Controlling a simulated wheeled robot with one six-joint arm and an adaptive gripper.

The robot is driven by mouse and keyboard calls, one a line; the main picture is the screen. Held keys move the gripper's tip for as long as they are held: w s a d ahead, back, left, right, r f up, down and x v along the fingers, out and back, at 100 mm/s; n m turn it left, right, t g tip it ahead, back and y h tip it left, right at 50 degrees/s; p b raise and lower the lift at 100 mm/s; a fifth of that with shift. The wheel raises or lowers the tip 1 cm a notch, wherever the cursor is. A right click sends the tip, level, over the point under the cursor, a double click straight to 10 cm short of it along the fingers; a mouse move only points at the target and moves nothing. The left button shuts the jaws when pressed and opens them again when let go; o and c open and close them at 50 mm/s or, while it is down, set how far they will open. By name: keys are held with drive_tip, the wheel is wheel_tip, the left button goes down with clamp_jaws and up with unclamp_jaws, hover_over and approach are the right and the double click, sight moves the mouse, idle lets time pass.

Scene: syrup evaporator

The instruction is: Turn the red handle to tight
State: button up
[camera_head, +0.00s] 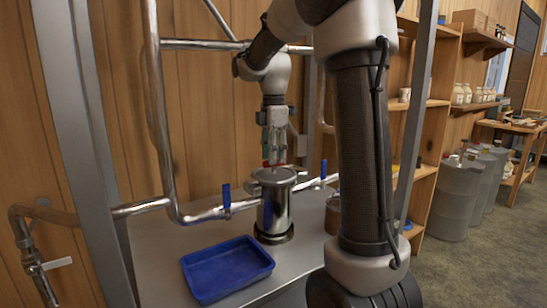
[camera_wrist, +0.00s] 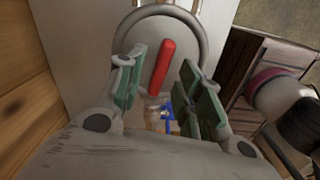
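The red handle (camera_wrist: 162,66) is a straight bar on the round metal lid (camera_wrist: 190,32) of the steel canister. In the wrist view it lies between my two green-padded fingers, slightly tilted, with a gap on each side. In the head view the red handle (camera_head: 268,164) is a small strip at the top of the steel canister (camera_head: 275,208), partly hidden by the fingers. My gripper (camera_head: 273,156) points down over the lid. It also shows in the wrist view (camera_wrist: 160,68), open, with its fingers on either side of the handle and holding nothing.
Steel pipes with blue valve levers (camera_head: 226,197) join the canister from both sides. A blue tray (camera_head: 228,268) sits in front of it on the metal table (camera_head: 160,240). An upright metal post (camera_head: 75,130) stands at left. Shelves and grey barrels (camera_head: 462,195) stand at right.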

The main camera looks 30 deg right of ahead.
drive_tip(key=shift+f, duration=0.6)
drive_tip(key=shift+c, duration=0.4)
clamp_jaws()
